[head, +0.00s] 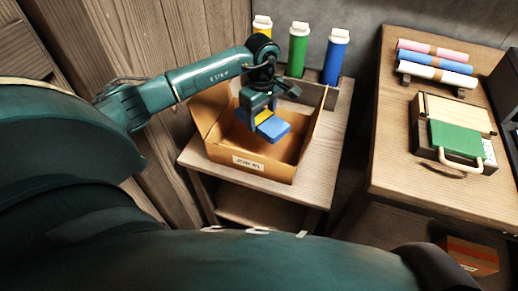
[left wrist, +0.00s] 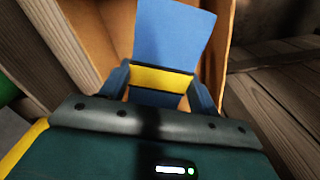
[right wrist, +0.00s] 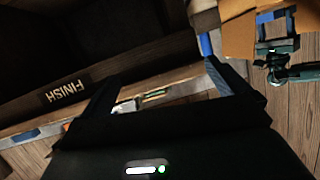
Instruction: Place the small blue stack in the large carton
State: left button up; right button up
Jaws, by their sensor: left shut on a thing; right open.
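The small blue stack (head: 272,131) has a blue top and a yellow band. It is held by my left gripper (head: 259,110), over the open large carton (head: 234,156) on the small wooden table. In the left wrist view the blue stack (left wrist: 174,40) sits between the fingers, its yellow band (left wrist: 162,80) across the gap. The carton walls (left wrist: 90,40) show around it. I cannot tell whether the stack touches the carton floor. My right gripper (right wrist: 165,95) is open and empty in the right wrist view, with the carton (right wrist: 240,28) at upper right.
Yellow, green (head: 297,50) and blue (head: 335,58) bottles with white caps stand behind the carton. The right table (head: 400,150) holds coloured rolls (head: 435,62) and a case with a green pad (head: 455,139). A brown box (head: 470,255) sits low at right.

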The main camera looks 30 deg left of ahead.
pick_arm(q)
jog(key=f, duration=0.6)
jog(key=shift+a+f, duration=0.25)
jog(key=shift+f, duration=0.1)
notch_tip(320, 180, down, 4)
jog(key=shift+r+b, duration=0.1)
jog(key=shift+b, duration=0.35)
pick_arm(e)
jog(key=shift+s+d+r, duration=0.15)
jog(key=shift+d, duration=0.05)
pick_arm(q)
jog(key=o, duration=1.1)
pick_arm(e)
jog(key=shift+d+r+t, duration=0.15)
jog(key=shift+t, duration=0.15)
